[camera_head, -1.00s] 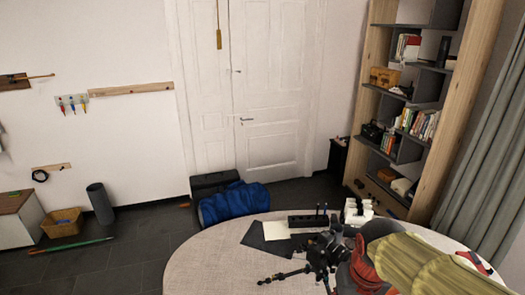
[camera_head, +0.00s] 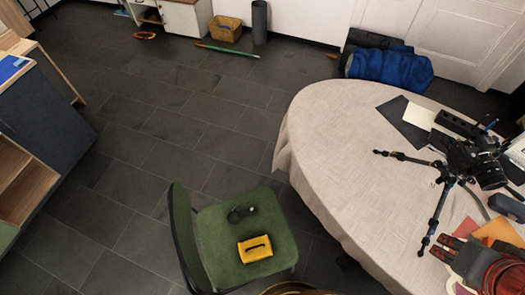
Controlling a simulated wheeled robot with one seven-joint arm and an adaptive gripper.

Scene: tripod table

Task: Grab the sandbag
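No thing is plainly marked as the sandbag. A small yellow bag-like object (camera_head: 256,249) with a black strap or handle on top lies on the seat of a green chair (camera_head: 220,222); it may be the sandbag, but I cannot tell for sure. A black tripod (camera_head: 447,178) with a camera (camera_head: 481,160) stands on the cloth-covered table (camera_head: 335,140) at the right. A large blue bundle (camera_head: 390,72) lies on the floor by the door.
A small dark object (camera_head: 241,213) lies on the chair seat behind the yellow one. Dark shelving (camera_head: 45,120) stands at the left. The tiled floor (camera_head: 150,140) between is mostly clear.

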